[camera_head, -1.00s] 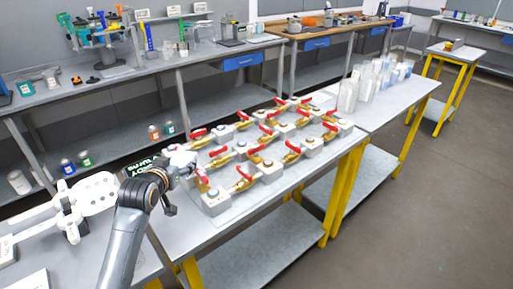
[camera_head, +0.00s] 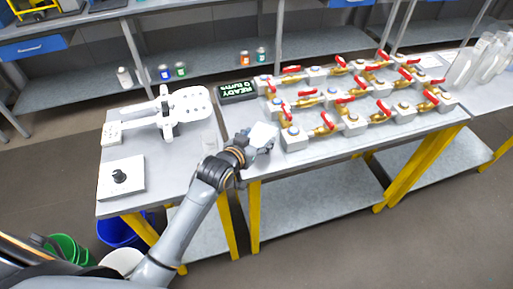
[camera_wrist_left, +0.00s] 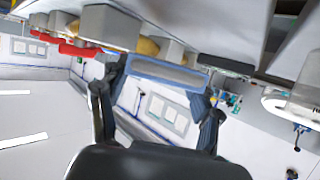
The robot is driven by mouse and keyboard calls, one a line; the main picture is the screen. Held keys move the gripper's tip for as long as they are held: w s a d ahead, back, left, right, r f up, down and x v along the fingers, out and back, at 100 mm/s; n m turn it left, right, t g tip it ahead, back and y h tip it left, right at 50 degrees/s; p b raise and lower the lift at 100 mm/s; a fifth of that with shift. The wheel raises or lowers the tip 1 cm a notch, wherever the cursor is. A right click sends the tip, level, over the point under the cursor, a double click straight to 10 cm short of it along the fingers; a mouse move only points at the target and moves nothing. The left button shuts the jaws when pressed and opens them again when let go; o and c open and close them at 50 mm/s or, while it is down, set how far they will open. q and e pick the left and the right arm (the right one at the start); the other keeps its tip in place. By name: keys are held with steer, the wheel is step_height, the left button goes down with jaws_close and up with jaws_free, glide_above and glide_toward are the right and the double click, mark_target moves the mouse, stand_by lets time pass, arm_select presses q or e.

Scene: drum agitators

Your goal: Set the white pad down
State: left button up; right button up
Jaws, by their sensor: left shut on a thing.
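The white pad (camera_head: 263,135) is a small pale block at the end of my left gripper (camera_head: 248,143), in the middle of the head view. It is held near the left front corner of the valve bench. In the left wrist view the two fingers of the left gripper (camera_wrist_left: 160,88) stand either side of the pad (camera_wrist_left: 166,73), seen edge-on as a grey-blue bar between them. The gripper is shut on it. Whether the pad touches the bench below cannot be told. My right gripper is not in view.
Several red-handled brass valves (camera_head: 345,97) on grey blocks fill the bench to the right. A black display (camera_head: 237,91) reading READY stands behind the pad. On the left table (camera_head: 150,206) are a white jointed fixture (camera_head: 185,104) and a knob box (camera_head: 121,178). Bins (camera_head: 118,230) stand below.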

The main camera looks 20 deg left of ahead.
arm_select(q)
steer(key=f, duration=0.2)
steer(key=s+f+p, duration=0.1)
steer(key=f, duration=0.1)
steer(key=shift+s+f, duration=0.15)
steer(key=shift+s, duration=0.05)
steer(key=shift+f, duration=0.2)
steer(key=o, duration=1)
steer(key=shift+f, duration=0.1)
